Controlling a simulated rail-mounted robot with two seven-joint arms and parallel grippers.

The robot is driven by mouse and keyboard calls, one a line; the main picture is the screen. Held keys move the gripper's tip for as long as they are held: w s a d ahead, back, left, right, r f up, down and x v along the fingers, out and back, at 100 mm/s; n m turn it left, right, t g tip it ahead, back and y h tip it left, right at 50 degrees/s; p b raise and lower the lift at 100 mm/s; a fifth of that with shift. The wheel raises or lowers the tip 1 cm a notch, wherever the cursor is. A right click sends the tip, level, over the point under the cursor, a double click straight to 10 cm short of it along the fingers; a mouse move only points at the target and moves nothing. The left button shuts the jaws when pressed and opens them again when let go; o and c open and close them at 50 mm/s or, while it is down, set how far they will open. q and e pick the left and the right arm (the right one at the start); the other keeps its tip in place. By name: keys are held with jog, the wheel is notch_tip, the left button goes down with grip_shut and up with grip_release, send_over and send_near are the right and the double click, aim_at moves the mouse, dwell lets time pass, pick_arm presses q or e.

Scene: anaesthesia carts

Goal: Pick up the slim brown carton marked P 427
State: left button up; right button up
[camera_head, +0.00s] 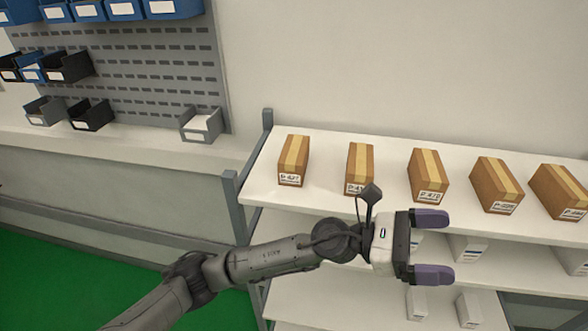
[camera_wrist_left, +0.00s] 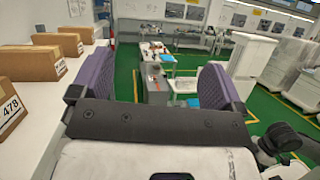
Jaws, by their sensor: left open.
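The slim brown carton marked P 427 (camera_head: 293,158) stands at the left end of the top white shelf in the head view, with a pale tape strip along its top and a white label on its front. My left gripper (camera_head: 435,246) is open and empty, in front of the shelf's middle, to the right of and nearer than that carton. Its two purple fingers point right, away from the carton. They also show in the left wrist view (camera_wrist_left: 158,88), with nothing between them. I cannot make out the P 427 carton in the wrist view. My right gripper is not in view.
Several similar cartons share the shelf: a neighbour (camera_head: 360,165), its label partly covered by my arm, then others (camera_head: 428,172), (camera_head: 495,182), (camera_head: 560,190). White boxes (camera_head: 468,308) stand on lower shelves. A grey post (camera_head: 230,200) edges the rack's left side.

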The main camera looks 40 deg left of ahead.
pick_arm(q)
jog(key=w+f+m+g+y+b, duration=0.15)
jog(key=m+g+y, duration=0.25)
jog(key=m, duration=0.5)
jog(key=m+y+b, duration=0.4)
jog(key=m+y, duration=0.2)
jog(key=y, duration=1.3)
send_near(294, 149)
jog(key=shift+t, duration=0.3)
jog(key=x, duration=0.6)
jog(key=shift+s+a+f, duration=0.15)
jog(key=shift+f, duration=0.4)
jog(key=p+x, duration=0.1)
jog(key=x, duration=0.3)
jog(key=shift+w+f+p, duration=0.15)
jog(key=shift+w+p, duration=0.05)
jog(key=shift+p, duration=0.15)
jog(key=shift+w+f, duration=0.15)
jog(key=shift+f, duration=0.3)
